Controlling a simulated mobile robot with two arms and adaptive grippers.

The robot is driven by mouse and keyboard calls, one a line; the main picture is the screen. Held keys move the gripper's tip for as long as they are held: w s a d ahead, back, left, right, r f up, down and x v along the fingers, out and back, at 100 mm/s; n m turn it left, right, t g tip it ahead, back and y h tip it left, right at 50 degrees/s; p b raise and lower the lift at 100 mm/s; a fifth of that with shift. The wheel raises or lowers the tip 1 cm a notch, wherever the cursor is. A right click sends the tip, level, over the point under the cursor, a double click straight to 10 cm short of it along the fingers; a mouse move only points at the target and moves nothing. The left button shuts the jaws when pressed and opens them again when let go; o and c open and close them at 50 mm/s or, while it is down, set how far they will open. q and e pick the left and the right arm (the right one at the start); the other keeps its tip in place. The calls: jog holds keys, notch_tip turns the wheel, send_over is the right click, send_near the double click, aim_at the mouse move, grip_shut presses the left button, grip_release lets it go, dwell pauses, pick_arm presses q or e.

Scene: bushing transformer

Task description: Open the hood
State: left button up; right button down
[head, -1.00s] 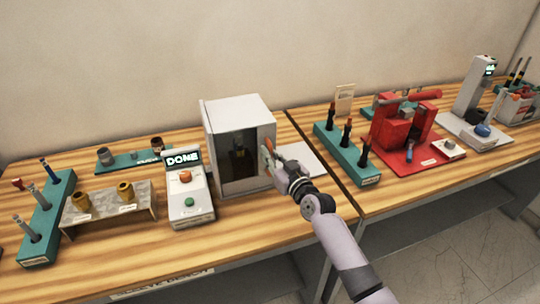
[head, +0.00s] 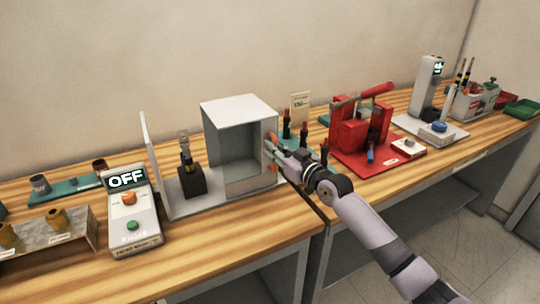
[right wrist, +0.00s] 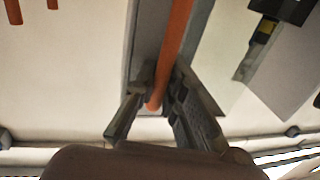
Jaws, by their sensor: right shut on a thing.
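The hood is a light grey box (head: 237,109) on the left table in the head view. Its dark hollow interior shows, and it stands at the right of a grey base plate. A black fixture (head: 192,182) with an upright part stands on the plate in the open, left of the hood. My right gripper (head: 274,150) is at the hood's right side, shut on its orange handle (right wrist: 178,40), which runs between the fingers in the right wrist view. The gripper partly hides the handle in the head view. My left gripper is not in view.
A white upright panel (head: 154,160) stands at the plate's left end. Left of it is a control box (head: 131,213) whose display reads OFF. A red press (head: 362,130) and dark-handled tools in a teal rack are to the right, near my right arm.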

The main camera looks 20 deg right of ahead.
jog(key=c, duration=1.9)
grip_release()
jog(key=shift+a, duration=0.1)
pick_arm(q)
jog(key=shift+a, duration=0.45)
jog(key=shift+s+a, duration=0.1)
pick_arm(e)
jog(key=v, duration=1.2)
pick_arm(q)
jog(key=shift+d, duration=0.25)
